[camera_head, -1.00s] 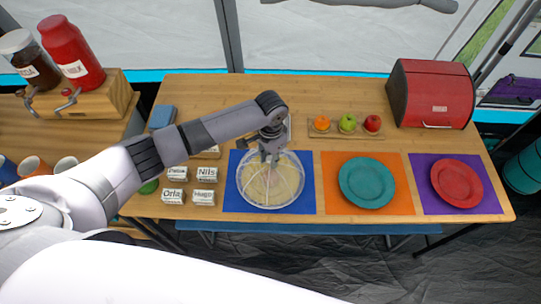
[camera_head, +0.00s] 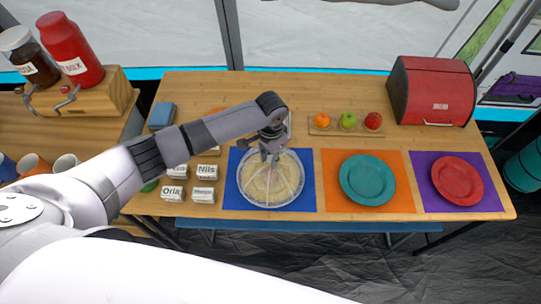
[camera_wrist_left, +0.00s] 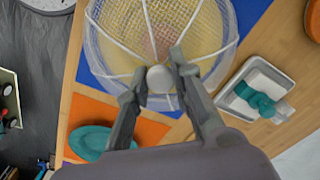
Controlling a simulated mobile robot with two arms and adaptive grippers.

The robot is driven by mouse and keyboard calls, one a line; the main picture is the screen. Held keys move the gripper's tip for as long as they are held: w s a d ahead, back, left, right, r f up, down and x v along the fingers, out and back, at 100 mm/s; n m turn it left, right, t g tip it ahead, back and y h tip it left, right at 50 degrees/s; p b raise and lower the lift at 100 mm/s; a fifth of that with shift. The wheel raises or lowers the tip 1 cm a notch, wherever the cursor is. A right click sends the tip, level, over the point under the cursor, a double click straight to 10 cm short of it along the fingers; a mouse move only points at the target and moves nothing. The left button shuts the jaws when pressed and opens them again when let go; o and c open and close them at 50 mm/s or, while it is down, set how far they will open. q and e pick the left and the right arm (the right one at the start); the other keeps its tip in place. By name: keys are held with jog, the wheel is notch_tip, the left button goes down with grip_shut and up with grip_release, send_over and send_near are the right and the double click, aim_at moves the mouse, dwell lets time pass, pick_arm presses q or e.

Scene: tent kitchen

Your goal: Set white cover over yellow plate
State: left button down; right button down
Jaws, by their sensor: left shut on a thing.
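The white cover (camera_head: 297,193) is a see-through mesh dome with white ribs. It is over the yellow plate (camera_head: 262,186), which shows through the mesh on the blue mat (camera_head: 230,203). My left gripper (camera_head: 270,157) comes down from above and is shut on the cover's round white knob (camera_wrist_left: 160,79). In the left wrist view the cover (camera_wrist_left: 105,58) fills the top, with the yellow plate (camera_wrist_left: 195,32) behind its mesh. The cover looks roughly centred on the plate. I cannot tell whether its rim touches the mat. My right gripper is not in view.
A teal plate (camera_head: 367,180) on an orange mat and a red plate (camera_head: 457,181) on a purple mat stand to the right. Name boxes (camera_head: 207,171) stand close on the left. A fruit board (camera_head: 346,130) and a red bread box (camera_head: 432,91) are behind.

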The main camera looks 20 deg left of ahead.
pick_arm(q)
jog(key=shift+f, duration=0.7)
dwell(0.4)
jog(key=c, duration=1.3)
grip_release()
jog(key=shift+c, duration=0.2)
jog(key=shift+r, duration=0.1)
notch_tip(320, 180, up, 12)
